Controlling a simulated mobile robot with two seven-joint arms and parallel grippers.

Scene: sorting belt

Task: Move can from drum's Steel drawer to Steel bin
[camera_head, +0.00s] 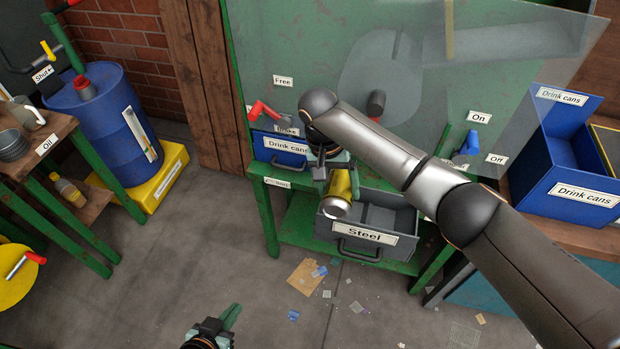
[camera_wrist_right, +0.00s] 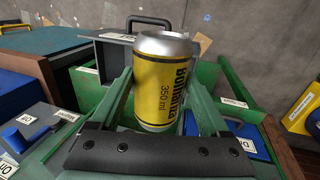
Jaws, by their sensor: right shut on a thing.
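A yellow can with a silver top (camera_head: 340,190) is held between the fingers of my right gripper (camera_head: 328,166), which is shut on it. In the right wrist view the can (camera_wrist_right: 162,80) fills the space between the green fingers and its black label text shows. In the head view the can is above the left part of the open grey Steel drawer (camera_head: 365,237), which hangs from the green machine. My left gripper (camera_head: 222,325) is at the bottom edge of the head view; its finger opening is not clear. I cannot make out a Steel bin.
A blue Drink cans drawer (camera_head: 283,148) sits just left of the Steel drawer. A clear panel (camera_head: 470,80) covers the machine's front. A blue barrel (camera_head: 105,125) and small table are at the left. Scraps lie on the floor.

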